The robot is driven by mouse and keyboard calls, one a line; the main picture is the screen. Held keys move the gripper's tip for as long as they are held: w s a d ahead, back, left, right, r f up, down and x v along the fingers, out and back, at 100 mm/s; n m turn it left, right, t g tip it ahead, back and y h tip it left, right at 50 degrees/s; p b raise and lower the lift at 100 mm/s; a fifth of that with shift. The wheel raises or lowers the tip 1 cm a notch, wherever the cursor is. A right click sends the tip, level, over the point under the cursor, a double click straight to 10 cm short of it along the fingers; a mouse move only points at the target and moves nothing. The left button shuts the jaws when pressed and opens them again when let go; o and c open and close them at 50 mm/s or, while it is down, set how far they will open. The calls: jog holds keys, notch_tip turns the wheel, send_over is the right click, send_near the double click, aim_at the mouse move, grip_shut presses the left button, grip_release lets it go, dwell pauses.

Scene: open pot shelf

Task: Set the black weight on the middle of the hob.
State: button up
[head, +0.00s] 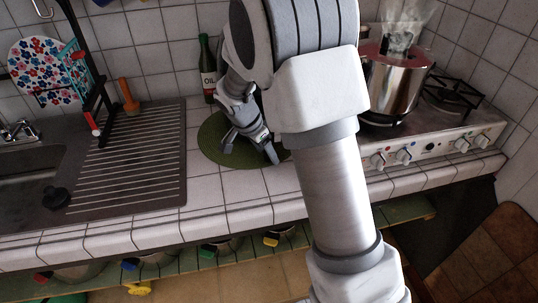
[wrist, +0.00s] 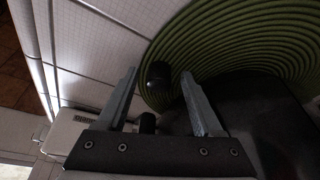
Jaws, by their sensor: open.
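The black weight (wrist: 158,75) shows in the wrist view as a small dark cylinder at the near edge of the round green mat. I cannot pick it out in the head view, where my arm and gripper cover part of the mat. My gripper (head: 250,152) is over the green mat (head: 212,152), pointing down. In the wrist view my gripper (wrist: 159,73) is open, with the weight in line between its fingertips and a gap on each side. The white hob (head: 440,146) is at the right, partly behind my arm.
A steel pot (head: 394,88) stands on the hob's left part; a black grate (head: 452,92) is right of it. An oil bottle (head: 208,68) stands behind the mat. A ribbed drainer (head: 135,160) with a dark rack is at left. A dark shape fills the wrist view's lower right.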

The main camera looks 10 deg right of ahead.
jog(key=shift+f, duration=0.15)
grip_shut()
jog(key=shift+w+d+r, duration=0.1)
jog(key=shift+r, duration=0.15)
dwell(0.4)
